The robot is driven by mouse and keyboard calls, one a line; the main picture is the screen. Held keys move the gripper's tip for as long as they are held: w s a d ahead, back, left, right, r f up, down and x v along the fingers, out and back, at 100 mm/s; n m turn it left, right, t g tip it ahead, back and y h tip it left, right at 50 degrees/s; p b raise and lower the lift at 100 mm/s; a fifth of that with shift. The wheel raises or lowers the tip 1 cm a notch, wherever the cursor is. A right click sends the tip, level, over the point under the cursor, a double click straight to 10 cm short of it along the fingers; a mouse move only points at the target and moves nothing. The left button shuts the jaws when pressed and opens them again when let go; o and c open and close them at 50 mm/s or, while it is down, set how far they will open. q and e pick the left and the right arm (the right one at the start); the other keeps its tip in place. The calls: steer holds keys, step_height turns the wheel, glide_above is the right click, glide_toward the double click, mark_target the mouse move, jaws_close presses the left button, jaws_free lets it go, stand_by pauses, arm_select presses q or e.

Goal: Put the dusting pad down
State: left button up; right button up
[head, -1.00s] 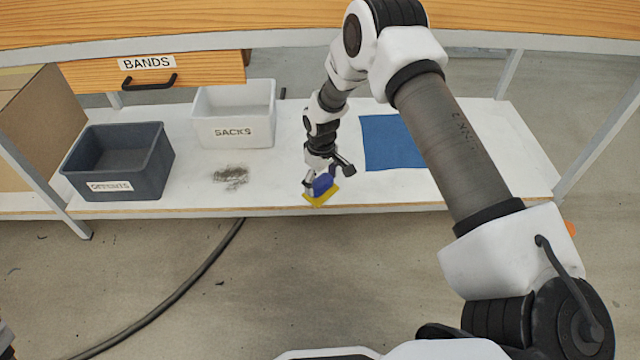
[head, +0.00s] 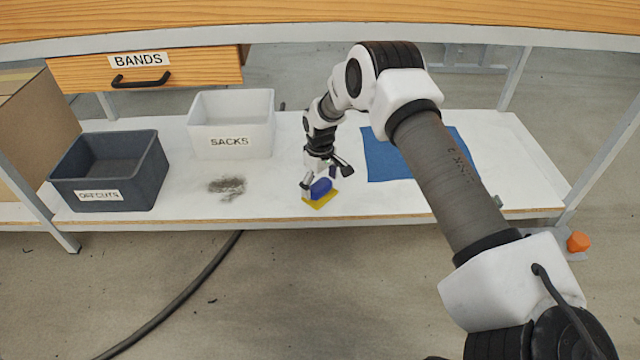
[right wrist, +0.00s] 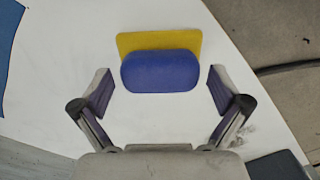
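The dusting pad, a yellow slab (right wrist: 132,42) with a rounded blue handle (right wrist: 160,72), appears to lie flat on the white lower shelf. It also shows in the head view (head: 321,202), close to the shelf's front edge. My right gripper (right wrist: 160,85) is open, with one finger on each side of the blue handle and a gap at both sides. In the head view my right gripper (head: 320,188) is low over the pad and partly hides it. My left gripper is not in view.
On the shelf (head: 270,190) are a dark grey OFFCUTS bin (head: 140,180), a white SACKS bin (head: 232,125), a dark dust patch (head: 227,186) and a blue mat (head: 385,160). A BANDS drawer (head: 200,70) hangs above. Clear shelf lies around the pad.

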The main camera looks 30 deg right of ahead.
mark_target(320, 184)
step_height(320, 184, up, 7)
steer(key=p, duration=0.4)
steer(key=shift+r+p, duration=0.15)
steer(key=shift+p, duration=0.2)
steer(key=shift+s+a+r, duration=0.1)
steer(key=shift+r, duration=0.15)
steer(key=s+a+f, duration=0.7)
steer(key=s+f, duration=0.2)
steer(key=f, duration=0.1)
steer(key=s+a+f+m, duration=0.1)
steer(key=s+a, duration=0.2)
steer(key=s, duration=1.1)
steer(key=s+a+f+m, duration=0.1)
steer(key=s+a+m, duration=0.1)
steer(key=s, duration=1.2)
steer(key=shift+a, duration=0.9)
